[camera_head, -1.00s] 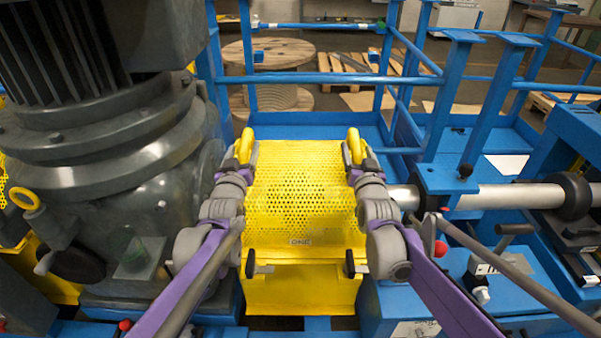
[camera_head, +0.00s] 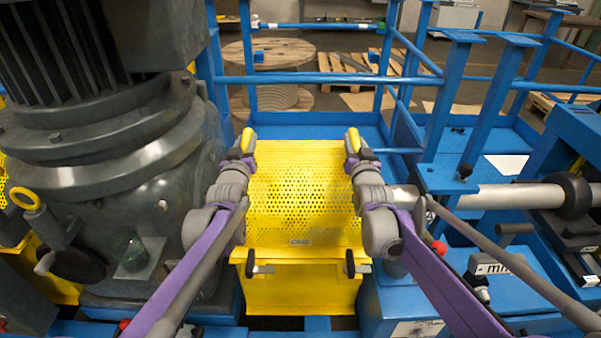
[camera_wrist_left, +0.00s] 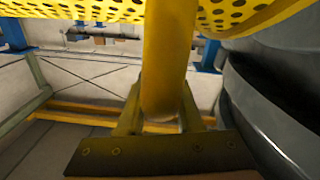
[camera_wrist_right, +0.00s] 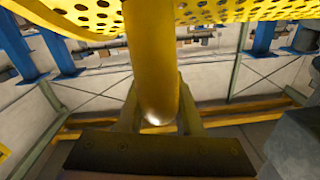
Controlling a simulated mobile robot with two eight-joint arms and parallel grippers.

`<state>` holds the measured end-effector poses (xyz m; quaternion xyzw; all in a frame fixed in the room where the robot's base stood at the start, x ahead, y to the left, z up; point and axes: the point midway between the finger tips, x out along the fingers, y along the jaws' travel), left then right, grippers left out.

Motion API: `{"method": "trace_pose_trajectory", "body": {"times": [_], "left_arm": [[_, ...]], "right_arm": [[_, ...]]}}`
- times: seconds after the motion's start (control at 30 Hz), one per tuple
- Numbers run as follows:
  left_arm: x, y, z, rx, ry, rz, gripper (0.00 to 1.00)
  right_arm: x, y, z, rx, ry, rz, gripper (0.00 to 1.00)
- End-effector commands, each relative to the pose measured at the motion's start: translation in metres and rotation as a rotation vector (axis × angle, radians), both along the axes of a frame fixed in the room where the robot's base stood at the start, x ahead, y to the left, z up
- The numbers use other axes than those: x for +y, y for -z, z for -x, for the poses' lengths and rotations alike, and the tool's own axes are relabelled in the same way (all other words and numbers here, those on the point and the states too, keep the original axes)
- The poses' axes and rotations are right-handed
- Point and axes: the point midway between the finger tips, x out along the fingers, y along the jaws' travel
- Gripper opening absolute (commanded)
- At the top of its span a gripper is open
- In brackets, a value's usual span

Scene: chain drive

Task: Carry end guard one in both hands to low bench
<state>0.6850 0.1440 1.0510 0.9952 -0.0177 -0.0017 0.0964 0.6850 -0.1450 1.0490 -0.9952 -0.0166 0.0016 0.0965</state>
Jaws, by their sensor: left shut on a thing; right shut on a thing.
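The yellow perforated guard (camera_head: 300,195), which I take to be end guard one, stands upright between my two arms. My left gripper (camera_head: 243,143) is shut on the yellow handle at its upper left. My right gripper (camera_head: 353,143) is shut on the matching handle at its upper right. In the left wrist view the yellow handle bar (camera_wrist_left: 168,60) runs between the fingers, and in the right wrist view the other bar (camera_wrist_right: 152,60) does too. I cannot make out which thing is the low bench.
A large grey motor and gearbox (camera_head: 110,150) stands close on the left. A steel shaft (camera_head: 510,197) and blue frame parts are on the right. Blue railing (camera_head: 320,79) crosses behind the guard. Beyond it are a wooden cable reel (camera_head: 270,55) and pallets.

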Motion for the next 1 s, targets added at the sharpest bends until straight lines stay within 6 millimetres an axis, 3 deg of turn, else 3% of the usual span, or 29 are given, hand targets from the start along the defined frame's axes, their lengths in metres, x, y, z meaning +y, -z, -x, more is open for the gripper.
{"method": "trace_pose_trajectory", "body": {"times": [0.1,1.0], "left_arm": [[0.0000,0.0000,0.0001,0.000,0.000,0.000,0.00],[0.0000,0.0001,0.0001,0.000,0.000,0.000,0.00]], "right_arm": [[0.0000,0.0000,0.0001,0.000,0.000,0.000,0.00],[0.0000,0.0001,0.0002,0.000,0.000,0.000,0.00]]}}
